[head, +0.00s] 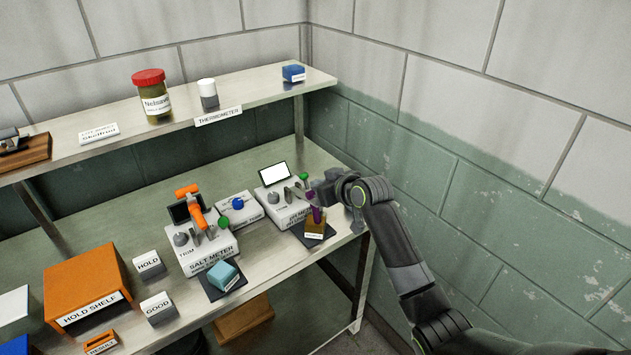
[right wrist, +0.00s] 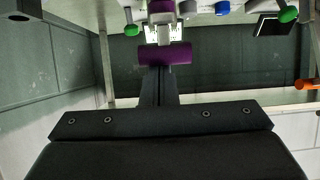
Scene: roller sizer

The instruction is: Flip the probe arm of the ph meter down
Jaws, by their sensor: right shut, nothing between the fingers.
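The pH meter (head: 283,207) is a white box with a tilted screen (head: 273,174), grey knobs and a green knob (head: 303,176), at the right end of the bench. Its purple probe arm (head: 316,214) shows just below my right gripper, its lower end over a brown block on a dark pad; whether they touch is unclear. My right gripper (head: 311,192) is shut and empty, close beside the probe arm at the meter's right side. In the right wrist view purple parts (right wrist: 165,54) show right by the fingers (right wrist: 163,30); contact is unclear. My left gripper is out of view.
The salt meter (head: 208,250) with an orange arm (head: 193,204) and a teal block (head: 223,274) stands to the left. A small white device with a blue knob (head: 238,203) sits between the meters. A shelf (head: 250,96) runs above; the wall is close on the right.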

